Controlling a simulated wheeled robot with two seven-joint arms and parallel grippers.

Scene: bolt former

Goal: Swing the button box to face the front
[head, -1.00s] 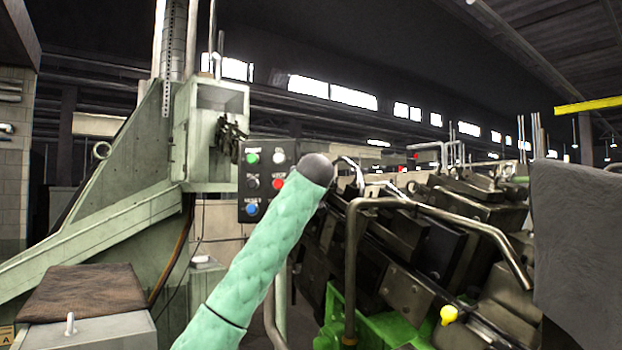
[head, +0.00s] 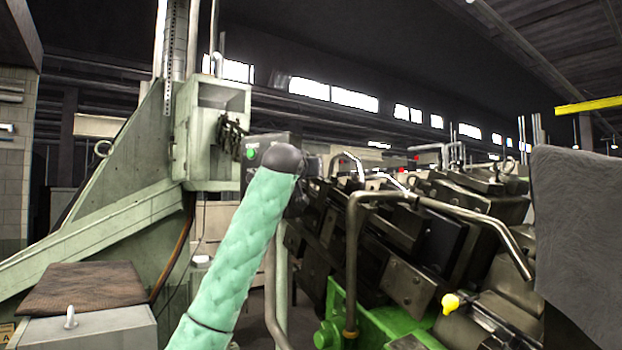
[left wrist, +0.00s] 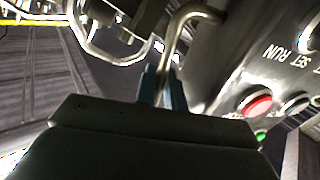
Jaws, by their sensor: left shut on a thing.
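The button box (head: 253,143) is in the middle left of the head view, mostly hidden behind my left arm. A green button shows at its left, and the visible part looks turned at an angle. In the left wrist view its panel (left wrist: 225,85) is on the right, tilted, with "SET RUN" lettering, a red button (left wrist: 256,104) and a green one (left wrist: 261,137). My left gripper (left wrist: 161,82) is shut on a bent metal handle (left wrist: 182,35) beside the panel. In the head view its fingers are hidden behind my green-sleeved arm. My right gripper is not in view.
A pale green machine column (head: 205,135) stands left of the box. Bent metal pipes (head: 352,260) and dark machine blocks (head: 410,285) crowd the right. A grey cloth-like panel (head: 580,230) hangs at the far right. A brown mat (head: 85,288) lies at lower left.

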